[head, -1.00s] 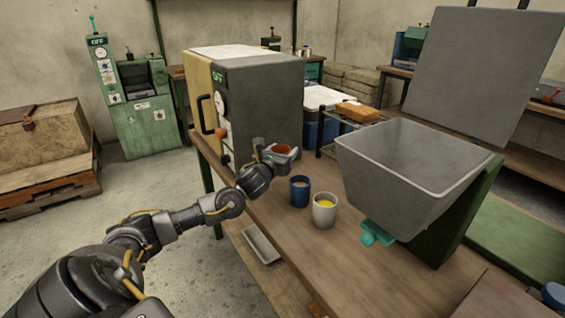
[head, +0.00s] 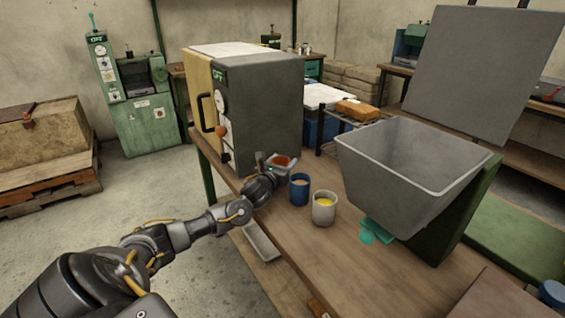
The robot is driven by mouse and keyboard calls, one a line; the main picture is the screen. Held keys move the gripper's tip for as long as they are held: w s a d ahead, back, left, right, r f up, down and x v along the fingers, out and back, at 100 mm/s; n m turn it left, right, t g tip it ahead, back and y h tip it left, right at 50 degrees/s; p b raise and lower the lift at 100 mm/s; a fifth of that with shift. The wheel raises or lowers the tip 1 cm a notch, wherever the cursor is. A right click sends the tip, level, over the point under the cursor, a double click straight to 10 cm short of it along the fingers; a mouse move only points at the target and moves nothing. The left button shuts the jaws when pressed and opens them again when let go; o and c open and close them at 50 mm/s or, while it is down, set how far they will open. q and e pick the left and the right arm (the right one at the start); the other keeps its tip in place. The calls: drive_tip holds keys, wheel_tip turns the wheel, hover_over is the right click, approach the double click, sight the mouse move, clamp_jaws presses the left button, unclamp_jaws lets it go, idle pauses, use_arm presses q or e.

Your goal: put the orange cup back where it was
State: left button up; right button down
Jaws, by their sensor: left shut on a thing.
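The orange cup (head: 282,160) is in the grasp of my left gripper (head: 278,164), in front of the grey oven-like box. Only its orange-red top shows clearly between the fingers; the gripper hides much of its side. I cannot tell whether its base touches the table. A blue cup (head: 299,189) stands just to the right and nearer, apart from the gripper. My right gripper is not in view.
The wooden table (head: 290,243) carries the grey box (head: 262,105) behind the gripper and a large grey hopper (head: 395,185) at the right. A teal piece (head: 378,231) lies under the hopper. The table's front middle is clear.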

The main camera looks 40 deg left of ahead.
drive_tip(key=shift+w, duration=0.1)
use_arm(q)
drive_tip(key=o, duration=0.5)
drive_tip(key=shift+f, duration=0.1)
drive_tip(key=o, duration=0.5)
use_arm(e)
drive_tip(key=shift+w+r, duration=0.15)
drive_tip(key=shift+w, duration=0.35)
use_arm(q)
drive_tip(key=v, duration=1.1)
drive_tip(key=shift+s+b, duration=0.1)
drive_tip(key=shift+b, duration=0.2)
drive_tip(key=shift+s+d, duration=0.15)
drive_tip(key=shift+s, duration=0.25)
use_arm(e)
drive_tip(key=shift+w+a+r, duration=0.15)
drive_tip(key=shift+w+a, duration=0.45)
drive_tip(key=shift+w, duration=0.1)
